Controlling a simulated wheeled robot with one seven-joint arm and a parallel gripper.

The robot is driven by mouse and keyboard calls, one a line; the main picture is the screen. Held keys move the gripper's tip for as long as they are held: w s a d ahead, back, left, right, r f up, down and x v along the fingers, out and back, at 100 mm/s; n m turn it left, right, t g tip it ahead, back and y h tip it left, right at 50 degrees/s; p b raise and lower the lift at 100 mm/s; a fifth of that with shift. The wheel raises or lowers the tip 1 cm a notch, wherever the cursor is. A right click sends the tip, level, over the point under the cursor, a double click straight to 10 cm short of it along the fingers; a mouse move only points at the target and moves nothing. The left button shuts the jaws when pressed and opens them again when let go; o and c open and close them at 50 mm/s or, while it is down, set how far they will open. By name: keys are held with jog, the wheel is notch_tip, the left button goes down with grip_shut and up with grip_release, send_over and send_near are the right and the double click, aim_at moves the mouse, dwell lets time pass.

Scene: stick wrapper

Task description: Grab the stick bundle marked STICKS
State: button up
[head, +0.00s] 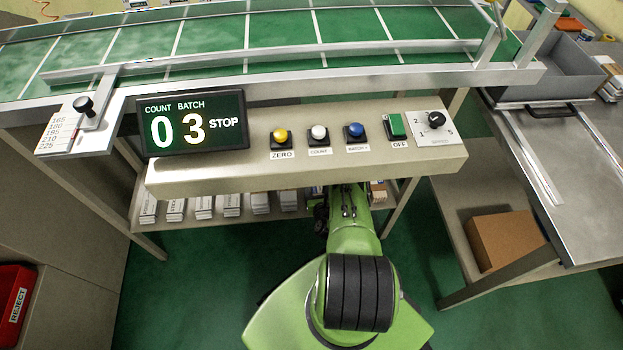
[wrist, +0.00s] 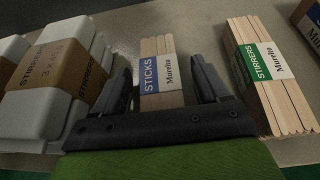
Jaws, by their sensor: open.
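The stick bundle marked STICKS (wrist: 160,76) stands out in the wrist view as pale wooden sticks with a blue and white band reading STICKS and Murelia. My gripper (wrist: 165,82) is open, with one dark finger on each side of this bundle. I cannot tell whether either finger touches it. The near end of the bundle is hidden behind the gripper's palm. In the head view my arm reaches under the control panel, and the gripper and bundle are hidden there.
A bundle with a green STIRRERS band (wrist: 264,72) lies close to the right finger. A white pack with a brown STIRRERS wrap (wrist: 58,70) lies close to the left finger. The control panel (head: 230,178) overhangs the lower shelf (head: 235,217), which holds several packs.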

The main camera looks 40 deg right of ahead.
jog(key=shift+d+f, duration=0.1)
jog(key=c, duration=1.1)
